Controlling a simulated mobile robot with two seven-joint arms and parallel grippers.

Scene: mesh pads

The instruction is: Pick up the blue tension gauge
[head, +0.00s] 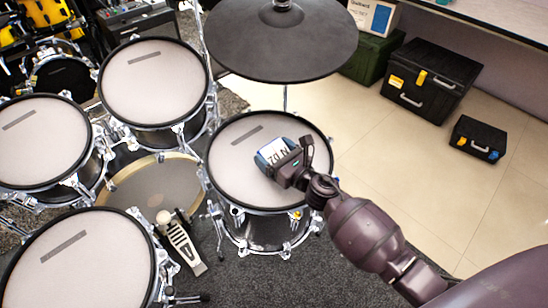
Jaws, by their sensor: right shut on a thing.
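The blue tension gauge (267,157) is over the white head of the drum at the centre. It shows a pale face with dark lettering and a blue edge, and part of it is hidden by my gripper. My right gripper (281,162) comes in from the lower right and is shut on the gauge. I cannot tell whether the gauge touches the drum head or is held just above it. My left gripper is not in view.
Several drums (155,80) with chrome hardware fill the left. A dark cymbal (283,42) hangs behind the centre drum (232,180). A bass drum pedal (182,245) stands on the grey carpet. Black cases (432,80) sit on the tiled floor at right, which is mostly clear.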

